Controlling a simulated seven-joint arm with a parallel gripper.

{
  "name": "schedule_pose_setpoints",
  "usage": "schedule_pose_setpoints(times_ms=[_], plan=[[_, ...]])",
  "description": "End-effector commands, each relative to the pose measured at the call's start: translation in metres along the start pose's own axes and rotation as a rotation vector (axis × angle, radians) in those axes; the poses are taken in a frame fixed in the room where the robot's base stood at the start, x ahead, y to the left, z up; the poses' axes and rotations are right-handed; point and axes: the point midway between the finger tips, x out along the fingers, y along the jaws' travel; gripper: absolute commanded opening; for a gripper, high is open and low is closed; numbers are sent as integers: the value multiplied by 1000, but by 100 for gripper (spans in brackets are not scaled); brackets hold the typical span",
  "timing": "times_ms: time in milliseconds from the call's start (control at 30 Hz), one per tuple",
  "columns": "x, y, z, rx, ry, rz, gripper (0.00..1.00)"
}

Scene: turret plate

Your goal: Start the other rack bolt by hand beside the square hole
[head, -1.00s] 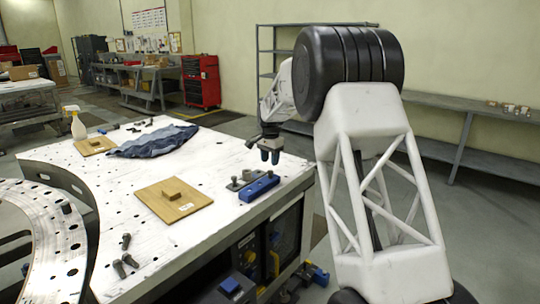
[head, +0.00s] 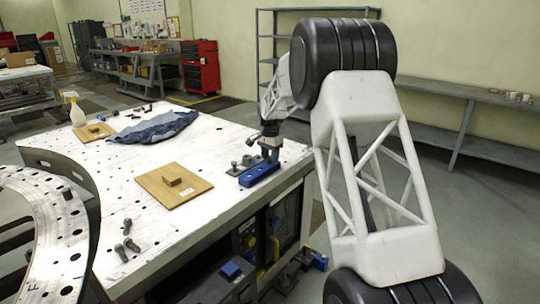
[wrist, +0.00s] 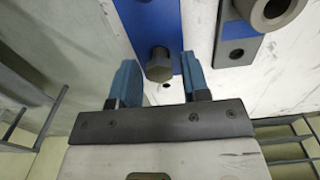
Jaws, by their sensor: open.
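My gripper (head: 270,155) is low over the blue block (head: 259,174) near the bench's right edge. In the wrist view its two blue fingers (wrist: 158,80) are open. A dark hex bolt head (wrist: 158,65) shows between them, at the end of the blue block (wrist: 150,14), with a gap on each side. Loose dark bolts (head: 127,227) (head: 121,253) lie near the bench's front left. The curved turret plate (head: 73,240) with many holes is at the left, with a small dark bolt (head: 66,193) on it. I cannot make out a square hole.
A grey part with a round collar (wrist: 272,10) lies beside the blue block.

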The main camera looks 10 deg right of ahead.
Motion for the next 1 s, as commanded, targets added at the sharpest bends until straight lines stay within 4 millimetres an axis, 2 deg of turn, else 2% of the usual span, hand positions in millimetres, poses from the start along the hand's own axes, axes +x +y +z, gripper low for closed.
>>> schedule_pose_setpoints(times_ms=[133, 367, 400, 1000], plan=[[0, 0, 0, 0, 0, 0, 41], [0, 0, 0, 0, 0, 0, 6], [0, 0, 0, 0, 0, 0, 4], [-15, 0, 0, 0, 0, 0, 4]])
